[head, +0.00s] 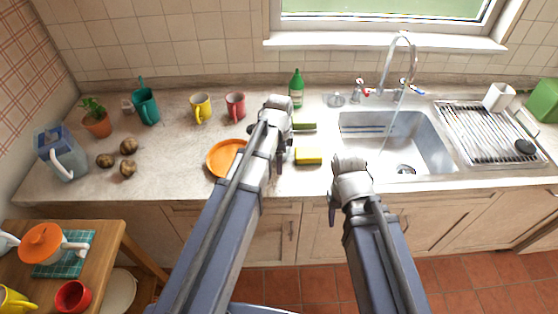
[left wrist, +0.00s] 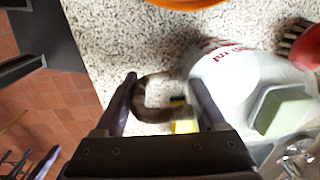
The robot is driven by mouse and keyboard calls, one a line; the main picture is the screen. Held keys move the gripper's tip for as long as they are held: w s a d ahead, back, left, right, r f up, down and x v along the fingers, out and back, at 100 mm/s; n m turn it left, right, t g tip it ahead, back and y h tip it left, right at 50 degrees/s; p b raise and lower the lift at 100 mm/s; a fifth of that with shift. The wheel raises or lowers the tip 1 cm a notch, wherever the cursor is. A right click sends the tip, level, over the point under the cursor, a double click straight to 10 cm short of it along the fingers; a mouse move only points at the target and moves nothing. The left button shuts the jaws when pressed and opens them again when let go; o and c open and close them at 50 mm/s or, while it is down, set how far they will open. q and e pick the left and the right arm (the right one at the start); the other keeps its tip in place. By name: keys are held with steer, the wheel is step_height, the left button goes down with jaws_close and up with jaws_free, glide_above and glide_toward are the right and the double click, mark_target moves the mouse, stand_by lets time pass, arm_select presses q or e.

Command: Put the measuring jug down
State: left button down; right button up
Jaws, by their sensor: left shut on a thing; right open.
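The measuring jug (left wrist: 228,72) shows in the left wrist view as a pale, partly see-through body with red print. Its dark loop handle (left wrist: 143,104) lies between the fingers of my left gripper (left wrist: 163,84), which is shut on it. The jug is over the worktop; I cannot tell whether its base touches. In the head view my left arm's end (head: 274,108) is over the worktop beside the orange plate, and I cannot make out the jug there. My right gripper (head: 350,162) is open and empty at the front edge of the sink.
An orange plate (head: 221,160), a yellow sponge (head: 308,156), a green block (head: 305,127) and a green bottle (head: 296,88) surround my left arm's end. Yellow (head: 200,107) and red (head: 235,105) mugs stand behind.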

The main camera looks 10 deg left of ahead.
arm_select(q)
steer(key=shift+f, duration=0.25)
jaws_free()
steer(key=shift+r, duration=0.1)
steer(key=shift+r, duration=0.1)
steer(key=r+p, duration=1.2)
steer(key=shift+s+r, duration=0.1)
steer(key=shift+s, duration=0.15)
steer(key=s+d+n, duration=0.5)
steer(key=s, duration=0.3)
steer(key=s+d+n+y, duration=0.1)
steer(key=s+d+n, duration=0.3)
steer(key=s+n, duration=0.2)
steer(key=shift+s+d+g, duration=0.3)
steer(key=shift+s+d, duration=0.05)
steer(key=shift+s, duration=0.75)
